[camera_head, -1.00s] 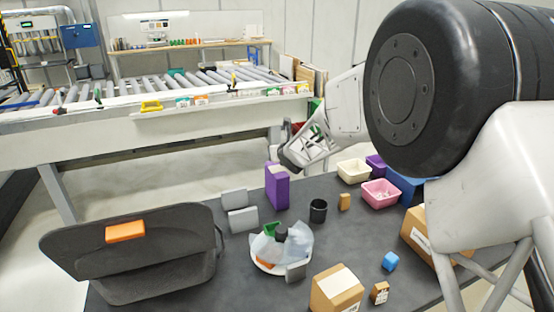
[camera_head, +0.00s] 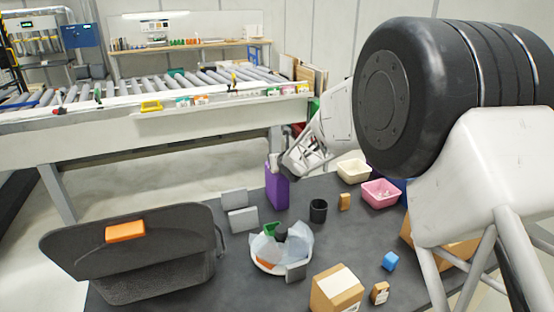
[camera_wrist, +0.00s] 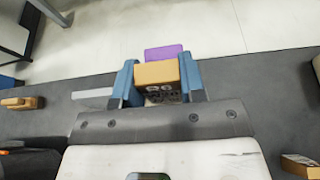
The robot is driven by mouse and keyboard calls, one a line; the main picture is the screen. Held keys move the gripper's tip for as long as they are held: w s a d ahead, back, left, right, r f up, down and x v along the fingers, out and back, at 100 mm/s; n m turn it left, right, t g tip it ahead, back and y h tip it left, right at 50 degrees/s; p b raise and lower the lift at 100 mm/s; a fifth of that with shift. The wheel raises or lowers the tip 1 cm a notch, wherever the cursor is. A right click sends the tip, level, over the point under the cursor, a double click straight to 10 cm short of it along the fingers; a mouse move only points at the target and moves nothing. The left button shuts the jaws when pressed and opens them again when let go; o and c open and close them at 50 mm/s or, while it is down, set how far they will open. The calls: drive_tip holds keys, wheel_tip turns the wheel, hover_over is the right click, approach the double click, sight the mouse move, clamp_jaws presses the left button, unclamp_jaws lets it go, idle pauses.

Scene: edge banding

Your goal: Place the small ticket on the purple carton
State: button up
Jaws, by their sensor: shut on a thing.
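The purple carton (camera_head: 277,190) stands upright at the back edge of the dark table; its purple top also shows in the wrist view (camera_wrist: 164,51), just beyond my fingers. My gripper (camera_wrist: 160,82) has its blue fingers closed on the sides of a small tan printed piece (camera_wrist: 157,73). This piece looks box-like, with dark print on its near face; I cannot tell whether it is the ticket. In the head view my gripper (camera_head: 291,164) is beside and above the carton's upper right, and the held piece is not clearly visible.
Grey blocks (camera_head: 243,219) stand left of the carton and a black cup (camera_head: 318,210) to its right. A white bowl (camera_head: 272,265) with wrapped contents, a dark bin (camera_head: 140,255), a pink basket (camera_head: 380,193), a cream basket (camera_head: 354,171) and brown boxes (camera_head: 336,288) crowd the table.

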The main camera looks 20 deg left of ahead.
drive_tip(key=shift+f, duration=0.15)
drive_tip(key=o, duration=0.9)
drive_tip(key=shift+v, duration=1.25)
drive_tip(key=v, duration=0.9)
drive_tip(key=shift+s+d+r, duration=0.2)
drive_tip(key=shift+r, duration=0.1)
drive_tip(key=shift+d, duration=0.1)
